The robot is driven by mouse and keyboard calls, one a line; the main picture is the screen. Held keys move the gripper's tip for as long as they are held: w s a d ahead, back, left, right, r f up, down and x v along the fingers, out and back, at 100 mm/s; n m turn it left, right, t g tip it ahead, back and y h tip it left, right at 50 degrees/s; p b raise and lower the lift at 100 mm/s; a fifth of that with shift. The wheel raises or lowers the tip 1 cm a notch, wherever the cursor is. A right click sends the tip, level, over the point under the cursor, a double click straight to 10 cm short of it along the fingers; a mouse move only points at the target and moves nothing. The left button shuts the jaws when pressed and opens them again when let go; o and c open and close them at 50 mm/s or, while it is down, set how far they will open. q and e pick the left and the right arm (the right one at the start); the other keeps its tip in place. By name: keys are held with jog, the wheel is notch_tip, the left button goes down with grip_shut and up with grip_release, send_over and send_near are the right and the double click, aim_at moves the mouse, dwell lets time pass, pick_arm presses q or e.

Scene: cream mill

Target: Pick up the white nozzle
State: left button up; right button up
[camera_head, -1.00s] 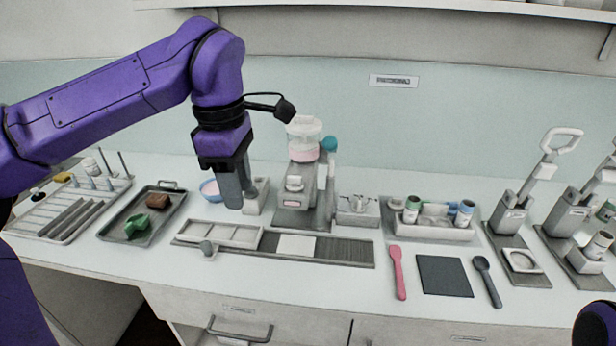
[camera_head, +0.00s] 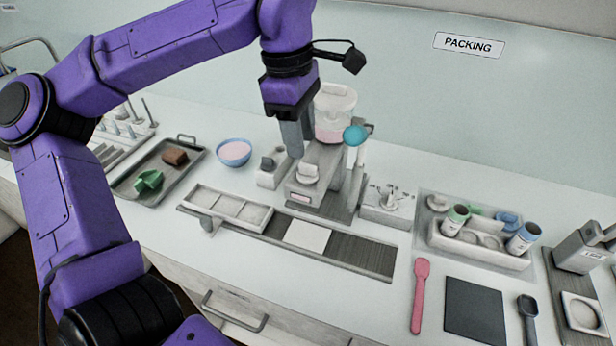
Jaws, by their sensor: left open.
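My left gripper (camera_head: 297,146) hangs open and empty, fingers pointing down, over the left side of the filling machine (camera_head: 330,185). A white rounded piece (camera_head: 308,174) sits on the machine's front, just below and right of the fingertips. Small pale nozzle-like pieces (camera_head: 391,196) stand on a white block (camera_head: 384,213) right of the machine. I cannot tell for sure which of these is the white nozzle. The fingers appear apart from all of them. My right gripper is out of view.
A pink-filled blue bowl (camera_head: 234,151) and a grey tray (camera_head: 178,189) lie left. A moulded strip (camera_head: 230,206) and dark track (camera_head: 347,251) run in front. A bottle holder (camera_head: 478,247), pink spatula (camera_head: 420,290) and dark mat (camera_head: 474,309) are right. The hopper (camera_head: 334,105) rises close behind the gripper.

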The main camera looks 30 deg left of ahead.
aim_at(307, 165)
pick_arm(q)
jog(key=f, duration=0.2)
jog(key=w+f+p, duration=0.1)
jog(key=f, duration=0.2)
jog(key=shift+w+d+f, duration=0.3)
jog(key=shift+f, duration=0.1)
jog(key=shift+s+f, duration=0.1)
jog(key=shift+f, duration=0.1)
jog(key=shift+s+r, duration=0.15)
jog(key=shift+s, duration=0.2)
jog(key=c, duration=0.5)
jog(key=shift+w, duration=0.15)
grip_shut()
notch_tip(307, 165, up, 10)
jog(key=shift+b, duration=0.35)
